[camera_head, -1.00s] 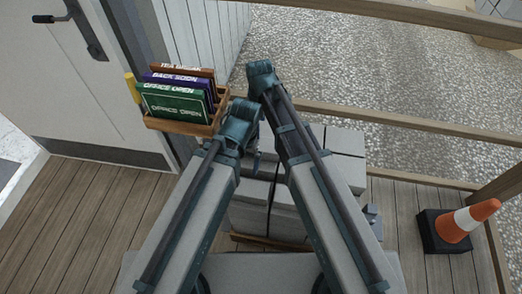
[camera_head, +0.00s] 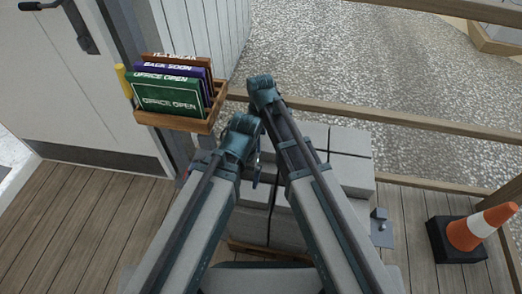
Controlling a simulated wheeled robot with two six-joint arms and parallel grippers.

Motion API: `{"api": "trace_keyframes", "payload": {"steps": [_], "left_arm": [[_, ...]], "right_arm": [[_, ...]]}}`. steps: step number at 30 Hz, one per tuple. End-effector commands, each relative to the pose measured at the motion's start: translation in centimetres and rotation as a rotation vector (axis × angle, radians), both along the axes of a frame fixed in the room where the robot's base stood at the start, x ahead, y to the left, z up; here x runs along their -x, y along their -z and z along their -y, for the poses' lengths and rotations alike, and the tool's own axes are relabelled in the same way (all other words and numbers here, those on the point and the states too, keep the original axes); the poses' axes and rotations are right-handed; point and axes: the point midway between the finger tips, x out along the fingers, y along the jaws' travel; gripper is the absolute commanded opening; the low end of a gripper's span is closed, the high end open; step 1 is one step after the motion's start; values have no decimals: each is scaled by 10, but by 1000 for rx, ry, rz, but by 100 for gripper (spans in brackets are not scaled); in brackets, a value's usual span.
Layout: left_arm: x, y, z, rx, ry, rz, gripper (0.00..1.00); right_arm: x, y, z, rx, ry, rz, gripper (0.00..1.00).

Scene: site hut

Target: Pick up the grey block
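Pale grey blocks (camera_head: 347,172) are stacked behind and beneath my two arms, with a dark strap over them. The stack shows mainly to the right of my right arm and in the gap between the arms. I cannot tell one single grey block apart as the task's block. Both arms reach up from the bottom edge and their dark teal joints nearly meet above the stack's left part. My gripper fingers do not show; they are hidden behind the arm links or out of view. No block is seen held.
A wooden rack (camera_head: 178,124) of signs stands left of the arms, close to the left arm's joint. A door (camera_head: 90,110) is at the left. Wooden rails (camera_head: 420,125) border gravel behind. An orange and white cone (camera_head: 482,228) stands right on the plank deck (camera_head: 75,225).

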Motion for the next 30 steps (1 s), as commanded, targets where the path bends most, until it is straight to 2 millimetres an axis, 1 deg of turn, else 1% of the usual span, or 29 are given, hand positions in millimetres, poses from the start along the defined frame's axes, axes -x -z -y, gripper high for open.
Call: {"api": "trace_keyframes", "payload": {"steps": [1, 7, 10, 16, 17, 21, 29, 30], "left_arm": [[0, 13, 0, -1, 0, 0, 100], [0, 35, -1, -5, 2, 1, 100], [-1, 38, -1, -7, 2, 2, 100], [-1, 36, -1, -7, 2, 2, 100], [-1, 36, -1, -7, 2, 2, 100], [-1, 36, -1, -7, 2, 2, 100], [-1, 36, -1, -7, 2, 2, 100], [-1, 36, -1, -7, 2, 2, 100]], "right_arm": [[1, 13, 1, 0, 0, 0, 100], [2, 36, 2, 0, 0, 0, 100], [2, 38, 2, 0, 0, 0, 100], [2, 36, 2, 0, 0, 0, 100], [2, 36, 2, 0, 0, 0, 98], [2, 36, 2, 0, 0, 0, 73], [2, 36, 2, 0, 0, 0, 26], [2, 36, 2, 0, 0, 0, 19]]}}
